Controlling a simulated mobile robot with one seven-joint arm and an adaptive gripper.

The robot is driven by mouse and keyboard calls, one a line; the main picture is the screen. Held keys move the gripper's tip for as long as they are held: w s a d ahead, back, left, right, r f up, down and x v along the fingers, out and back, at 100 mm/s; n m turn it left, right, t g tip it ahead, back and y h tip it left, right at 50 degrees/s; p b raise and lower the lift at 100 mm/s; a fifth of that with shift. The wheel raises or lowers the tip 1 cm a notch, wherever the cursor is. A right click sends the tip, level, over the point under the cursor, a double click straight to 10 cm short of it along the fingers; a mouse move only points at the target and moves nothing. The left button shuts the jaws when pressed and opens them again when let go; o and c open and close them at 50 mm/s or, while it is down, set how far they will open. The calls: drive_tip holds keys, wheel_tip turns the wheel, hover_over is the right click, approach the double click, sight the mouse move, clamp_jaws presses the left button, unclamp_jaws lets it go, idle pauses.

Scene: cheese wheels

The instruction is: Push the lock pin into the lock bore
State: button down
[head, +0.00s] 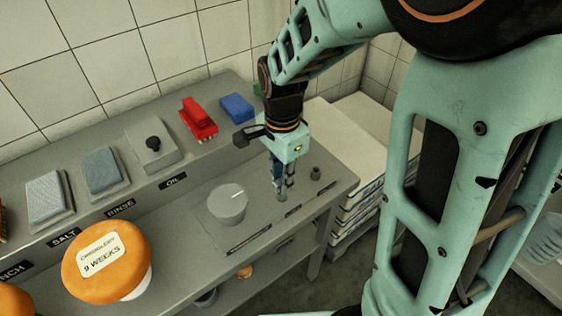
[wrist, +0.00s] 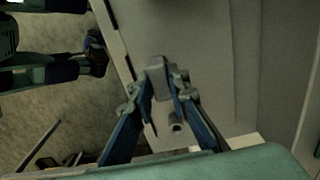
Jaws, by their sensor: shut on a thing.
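My gripper (head: 283,194) points down over the right part of the grey bench, right of a grey round knob (head: 228,203) with a white line on its top. In the wrist view my gripper (wrist: 163,78) has its fingertips closed together on a small grey piece, which looks like the lock pin; its outline is hard to make out. A small grey cylinder end (wrist: 175,124) shows between the fingers. A short dark peg (head: 315,173) stands on the bench right of my gripper. I cannot make out the lock bore.
An orange cheese wheel (head: 105,262) with a paper label sits at the front left. A red brush (head: 198,118), a blue block (head: 237,107) and pads lie along the raised back shelf. Stacked white slabs (head: 352,190) stand right of the bench edge.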

drive_tip(key=c, duration=1.8)
unclamp_jaws()
wheel_tip(320, 180, up, 12)
